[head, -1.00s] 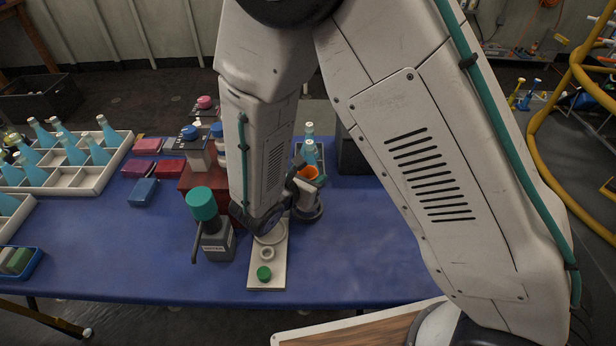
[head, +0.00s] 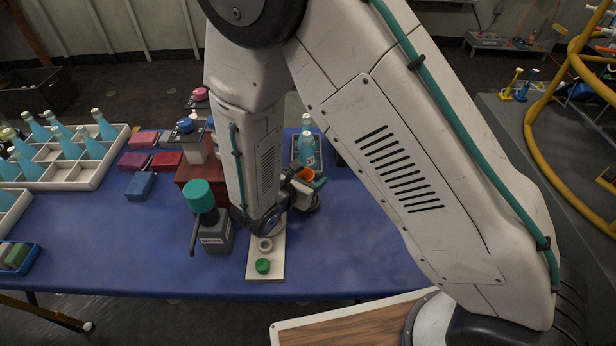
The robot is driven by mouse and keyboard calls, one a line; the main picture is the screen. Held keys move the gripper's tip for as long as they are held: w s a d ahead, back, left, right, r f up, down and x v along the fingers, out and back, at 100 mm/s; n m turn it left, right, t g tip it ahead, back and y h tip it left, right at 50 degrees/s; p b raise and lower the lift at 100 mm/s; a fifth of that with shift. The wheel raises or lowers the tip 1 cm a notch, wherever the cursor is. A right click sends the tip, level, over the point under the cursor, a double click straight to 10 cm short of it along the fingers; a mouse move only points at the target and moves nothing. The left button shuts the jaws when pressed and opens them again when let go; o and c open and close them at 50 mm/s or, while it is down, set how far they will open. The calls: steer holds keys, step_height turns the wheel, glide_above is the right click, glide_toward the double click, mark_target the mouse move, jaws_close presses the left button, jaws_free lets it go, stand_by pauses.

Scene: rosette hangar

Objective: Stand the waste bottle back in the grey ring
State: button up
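My gripper (head: 306,192) is at the end of the folded arm, over the middle of the blue table. It is small and partly hidden by my wrist, so its fingers cannot be made out. An orange funnel-like piece (head: 305,174) shows right behind it; what carries it is hidden, and I cannot tell whether the gripper touches it. No bottle can be clearly identified as the waste bottle. A white board (head: 265,274) lies in front of my wrist with a small pale grey ring (head: 265,245) and a green cap (head: 262,266) on it. Part of the board is hidden by my wrist.
A grey teal-topped dispenser (head: 215,235) stands left of the board, close to my wrist. Blue bottles (head: 307,152) stand in a dark tray behind the gripper. A white crate (head: 108,168) of several bottles is at the left. The table's right front is clear.

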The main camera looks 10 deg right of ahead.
steer(key=shift+r, duration=0.15)
steer(key=v, duration=1.2)
steer(key=s+d+r+m+g, duration=0.3)
steer(key=d+r+m+g, duration=0.5)
steer(key=d+r+m, duration=0.75)
steer(key=s+d+r+m+y, duration=0.3)
steer(key=s+r+m+y, duration=0.1)
steer(key=s+m, duration=0.2)
steer(key=s+d+r+m+y, duration=0.4)
steer(key=s+m+y, duration=0.1)
steer(key=s, duration=0.3)
steer(key=shift+s+d+r+m+y, duration=0.3)
steer(key=shift+s+d+r+m, duration=0.05)
steer(key=shift+s, duration=0.05)
